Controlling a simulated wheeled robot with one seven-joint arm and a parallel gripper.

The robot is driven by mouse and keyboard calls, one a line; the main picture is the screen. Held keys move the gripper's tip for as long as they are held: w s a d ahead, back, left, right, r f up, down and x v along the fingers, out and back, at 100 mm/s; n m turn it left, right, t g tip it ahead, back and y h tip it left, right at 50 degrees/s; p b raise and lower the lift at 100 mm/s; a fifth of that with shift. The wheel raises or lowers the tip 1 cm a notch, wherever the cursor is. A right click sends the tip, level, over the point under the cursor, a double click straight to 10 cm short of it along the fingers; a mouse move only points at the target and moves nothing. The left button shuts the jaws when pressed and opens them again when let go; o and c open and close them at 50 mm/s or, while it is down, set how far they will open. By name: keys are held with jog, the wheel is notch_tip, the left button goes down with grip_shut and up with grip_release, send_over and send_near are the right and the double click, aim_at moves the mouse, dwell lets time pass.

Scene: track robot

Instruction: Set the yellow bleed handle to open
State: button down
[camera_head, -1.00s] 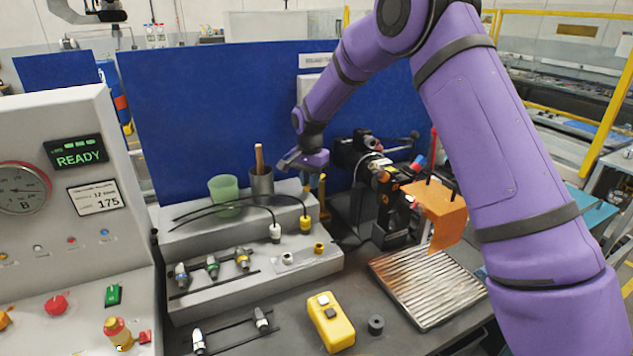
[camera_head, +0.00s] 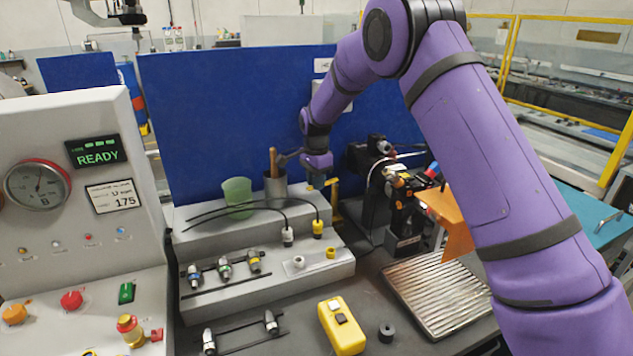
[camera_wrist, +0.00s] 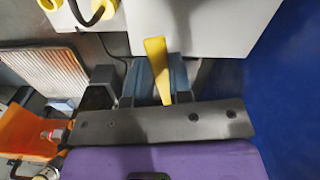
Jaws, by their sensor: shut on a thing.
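The yellow bleed handle (camera_wrist: 157,66) is a flat yellow bar in the wrist view, lying between the fingers of my gripper (camera_wrist: 158,80). It runs up from the gripper's dark bracket toward the pale block. In the head view, the handle (camera_head: 335,188) shows as a small yellow piece beside my gripper (camera_head: 317,181), at the right end of the grey stepped bench. My gripper is shut on the handle. The finger contact and the handle's lower end are partly hidden, and I cannot read its open or closed setting.
A grey stepped bench (camera_head: 215,300) carries hoses and fittings. A green cup (camera_head: 238,192) and a metal cup (camera_head: 275,186) stand left of my gripper. The blue panel (camera_head: 230,110) is close behind. Black machinery (camera_head: 405,225) and a ribbed tray (camera_head: 438,295) lie right.

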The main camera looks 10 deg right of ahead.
jog(key=c, duration=1)
grip_release()
jog(key=shift+r, duration=0.1)
notch_tip(320, 180, up, 11)
jog(key=shift+f, duration=0.2)
jog(key=shift+c, duration=0.5)
